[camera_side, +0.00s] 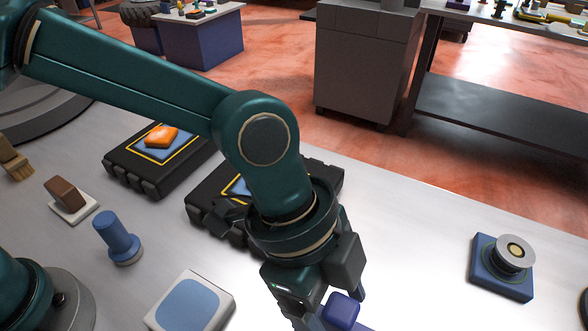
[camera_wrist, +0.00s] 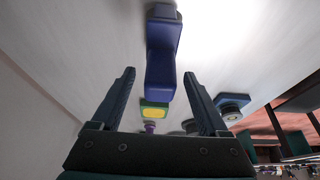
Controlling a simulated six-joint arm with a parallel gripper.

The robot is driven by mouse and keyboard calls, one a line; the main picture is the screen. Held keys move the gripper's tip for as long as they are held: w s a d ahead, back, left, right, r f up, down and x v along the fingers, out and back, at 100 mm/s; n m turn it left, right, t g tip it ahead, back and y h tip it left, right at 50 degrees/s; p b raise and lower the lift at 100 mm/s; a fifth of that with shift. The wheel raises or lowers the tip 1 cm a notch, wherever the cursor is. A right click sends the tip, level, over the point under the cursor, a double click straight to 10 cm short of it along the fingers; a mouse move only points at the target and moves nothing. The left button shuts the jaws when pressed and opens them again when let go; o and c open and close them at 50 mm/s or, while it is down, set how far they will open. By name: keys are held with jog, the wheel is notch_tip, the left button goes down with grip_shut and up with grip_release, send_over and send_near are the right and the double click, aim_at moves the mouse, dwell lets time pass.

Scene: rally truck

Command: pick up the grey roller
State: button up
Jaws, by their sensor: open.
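A grey roller (camera_side: 515,250) with a pale yellow centre sits on a square blue base (camera_side: 488,278) at the right of the table in the side view. In the wrist view, a grey round piece on a blue base, likely this roller (camera_wrist: 231,114), shows to the right of my right finger. My gripper (camera_wrist: 159,73) is open, with its two fingers spread. In the side view it is low at the bottom centre, well left of the roller and apart from it. A blue object (camera_wrist: 163,55) lies ahead of and between the fingers in the wrist view; it also shows beside the gripper in the side view (camera_side: 341,309).
A white pad with a blue top (camera_side: 188,304), a blue knobbed peg (camera_side: 117,238) and a brown block (camera_side: 66,194) stand at left. Two black trays (camera_side: 125,160) are behind, one partly hidden by my arm. The table between gripper and roller looks clear.

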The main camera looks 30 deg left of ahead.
grip_shut()
dwell(1.4)
